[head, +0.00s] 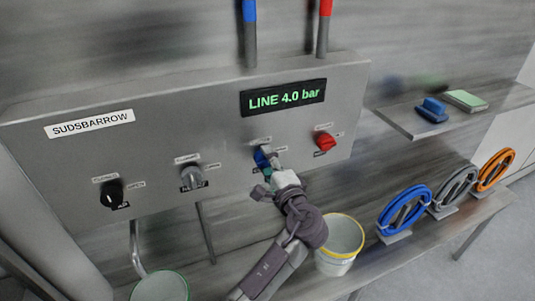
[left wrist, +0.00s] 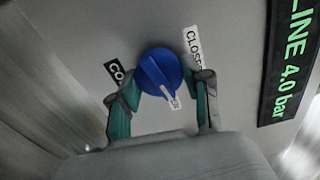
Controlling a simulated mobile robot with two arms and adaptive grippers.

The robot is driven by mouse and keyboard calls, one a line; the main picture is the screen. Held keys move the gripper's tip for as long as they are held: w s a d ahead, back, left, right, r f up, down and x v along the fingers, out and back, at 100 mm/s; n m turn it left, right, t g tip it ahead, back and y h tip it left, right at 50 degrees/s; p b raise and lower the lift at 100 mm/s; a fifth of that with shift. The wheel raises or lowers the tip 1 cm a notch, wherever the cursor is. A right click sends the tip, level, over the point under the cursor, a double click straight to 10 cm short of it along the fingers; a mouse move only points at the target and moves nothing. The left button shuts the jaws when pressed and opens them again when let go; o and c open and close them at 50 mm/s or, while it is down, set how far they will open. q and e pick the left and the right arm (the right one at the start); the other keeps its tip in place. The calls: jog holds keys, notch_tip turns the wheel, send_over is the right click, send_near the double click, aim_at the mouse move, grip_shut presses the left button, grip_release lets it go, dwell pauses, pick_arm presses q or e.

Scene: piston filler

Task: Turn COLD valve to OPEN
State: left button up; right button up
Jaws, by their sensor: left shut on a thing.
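The COLD valve is a round blue knob (left wrist: 160,70) on the grey panel. In the left wrist view its raised ridge slants down to the right, with its lower end by a small white label too small to read. A CLOSED label (left wrist: 193,46) stands above right of the knob, and a partly hidden black label starting "CO" is at left. My left gripper (left wrist: 166,88) is shut on the knob, one green-padded finger at each side. In the head view the blue knob (head: 260,157) is partly covered by my left gripper (head: 266,174). My right gripper is not in view.
A red knob (head: 324,141) is right of the blue one; grey (head: 193,175) and black (head: 110,195) knobs are left. The display (head: 283,97) reads LINE 4.0 bar. Below stand a yellow-rimmed bucket (head: 340,240) and coiled hoses (head: 402,212). A shelf (head: 405,122) is at right.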

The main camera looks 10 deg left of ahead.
pick_arm(q)
jog(key=shift+m+p, duration=0.7)
jog(key=shift+m, duration=0.4)
jog(key=o, duration=1.2)
jog(key=shift+c, duration=0.2)
